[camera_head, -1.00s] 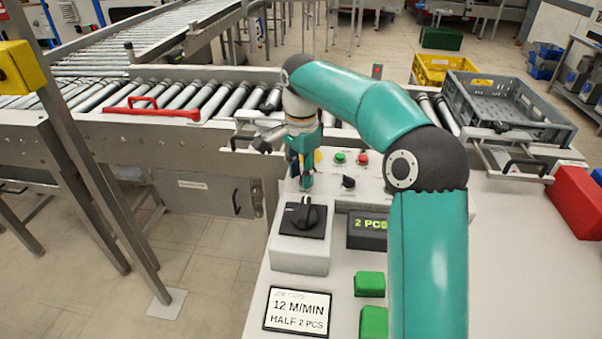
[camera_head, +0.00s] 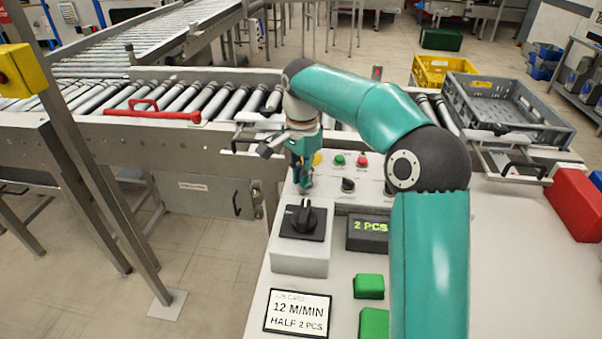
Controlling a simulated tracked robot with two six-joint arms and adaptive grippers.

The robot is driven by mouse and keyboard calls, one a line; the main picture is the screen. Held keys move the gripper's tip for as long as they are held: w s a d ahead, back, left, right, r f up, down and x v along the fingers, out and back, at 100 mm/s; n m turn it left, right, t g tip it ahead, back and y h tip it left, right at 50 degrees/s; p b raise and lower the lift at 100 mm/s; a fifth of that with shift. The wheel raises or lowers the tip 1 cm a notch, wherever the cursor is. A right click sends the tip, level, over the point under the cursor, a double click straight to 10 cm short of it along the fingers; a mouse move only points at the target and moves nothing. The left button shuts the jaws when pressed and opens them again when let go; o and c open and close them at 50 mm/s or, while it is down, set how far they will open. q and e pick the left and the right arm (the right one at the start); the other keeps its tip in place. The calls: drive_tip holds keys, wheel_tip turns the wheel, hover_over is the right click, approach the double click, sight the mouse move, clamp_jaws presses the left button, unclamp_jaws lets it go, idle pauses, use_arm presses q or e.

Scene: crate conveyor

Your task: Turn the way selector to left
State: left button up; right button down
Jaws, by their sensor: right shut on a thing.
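My right gripper (camera_head: 304,187) points down at the left end of the control panel (camera_head: 331,196). Another black knob (camera_head: 348,185) stands to the right on the panel. I cannot read any label naming the way selector. My left gripper is not in view.
A green button (camera_head: 340,160) and a red button (camera_head: 362,161) sit behind the knobs. A display (camera_head: 367,232) reads "2 PCS". A job card (camera_head: 298,313) and green blocks (camera_head: 369,286) lie nearer. The roller conveyor (camera_head: 205,97) runs behind; a grey crate (camera_head: 508,108) stands right.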

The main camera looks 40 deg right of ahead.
drive_tip(key=n+p, duration=0.1)
drive_tip(key=n, duration=0.2)
drive_tip(key=shift+s+r+p, duration=0.2)
drive_tip(key=shift+p, duration=0.15)
drive_tip(key=n+p, duration=0.1)
drive_tip(key=n, duration=0.1)
drive_tip(key=n+p, duration=0.1)
drive_tip(key=n, duration=0.1)
drive_tip(key=shift+s+d+n, duration=0.2)
drive_tip(key=shift+n, duration=0.2)
drive_tip(key=n+p, duration=0.1)
drive_tip(key=n, duration=0.3)
drive_tip(key=shift+s+d+p, duration=0.2)
drive_tip(key=shift+p, duration=0.2)
drive_tip(key=n, duration=0.1)
drive_tip(key=n+p, duration=0.1)
drive_tip(key=n, duration=0.2)
drive_tip(key=shift+d+f+n, duration=0.15)
drive_tip(key=shift+d+n, duration=0.1)
drive_tip(key=shift+n, duration=0.05)
drive_tip(key=shift+s, duration=0.1)
drive_tip(key=c, duration=1.2)
unclamp_jaws()
